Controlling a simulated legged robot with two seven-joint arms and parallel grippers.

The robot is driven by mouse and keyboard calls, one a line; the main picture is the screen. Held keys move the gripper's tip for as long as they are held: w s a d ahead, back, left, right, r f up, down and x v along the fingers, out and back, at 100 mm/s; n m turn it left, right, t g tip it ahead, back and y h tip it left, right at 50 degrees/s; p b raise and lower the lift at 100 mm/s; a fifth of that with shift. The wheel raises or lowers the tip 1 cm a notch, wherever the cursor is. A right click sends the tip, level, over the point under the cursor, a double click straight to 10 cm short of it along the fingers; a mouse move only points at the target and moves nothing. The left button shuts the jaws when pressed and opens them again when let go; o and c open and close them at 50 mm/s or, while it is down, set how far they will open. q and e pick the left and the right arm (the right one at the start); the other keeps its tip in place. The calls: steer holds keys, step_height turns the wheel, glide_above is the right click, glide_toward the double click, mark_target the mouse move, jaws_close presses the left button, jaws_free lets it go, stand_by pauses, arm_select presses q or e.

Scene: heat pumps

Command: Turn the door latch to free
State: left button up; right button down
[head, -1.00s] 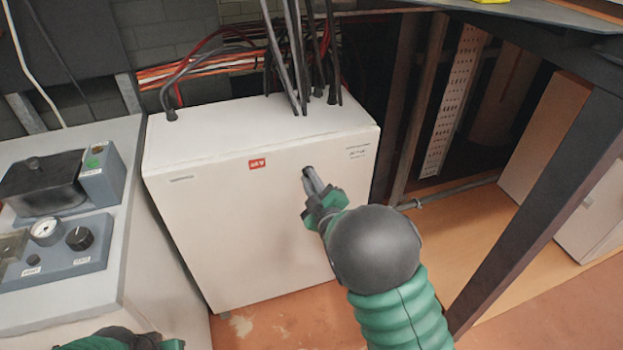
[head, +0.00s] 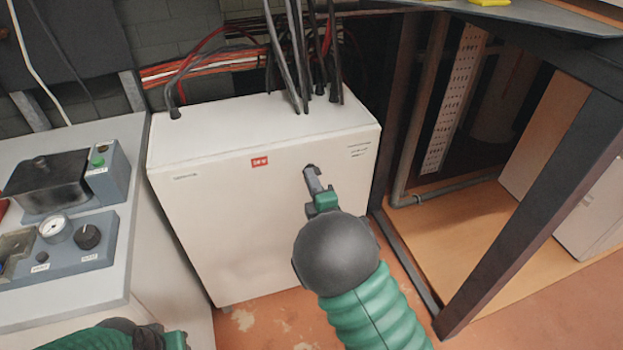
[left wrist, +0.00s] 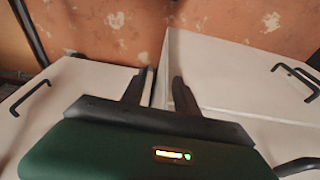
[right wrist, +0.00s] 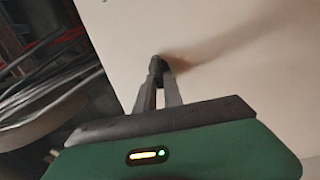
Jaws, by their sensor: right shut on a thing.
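The door latch (head: 309,168) is a small dark knob on the front of the white cabinet (head: 240,215), below its top right part. In the right wrist view the dark latch (right wrist: 156,63) sits between my fingertips. My right gripper (head: 312,175) is shut on it, and its fingers hide most of its shape, so I cannot tell its exact angle. My left gripper (left wrist: 162,76) is open and empty above pale cabinets with dark handles. In the head view only part of my left arm shows at the bottom left.
Black cables (head: 296,60) rise from the cabinet top. A grey unit with a gauge (head: 55,229) and a dial (head: 88,236) stands at the left. A dark slanted post (head: 540,215) stands at the right. Orange floor (head: 275,325) is clear before the cabinet.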

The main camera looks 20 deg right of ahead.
steer(key=shift+a+f, duration=0.2)
steer(key=shift+f, duration=0.05)
steer(key=c, duration=1.5)
jaws_free()
steer(key=shift+o, duration=0.2)
steer(key=shift+r, duration=0.1)
steer(key=s+p, duration=1)
steer(key=s, duration=0.6)
steer(key=shift+s+d, duration=0.3)
steer(key=shift+s, duration=0.05)
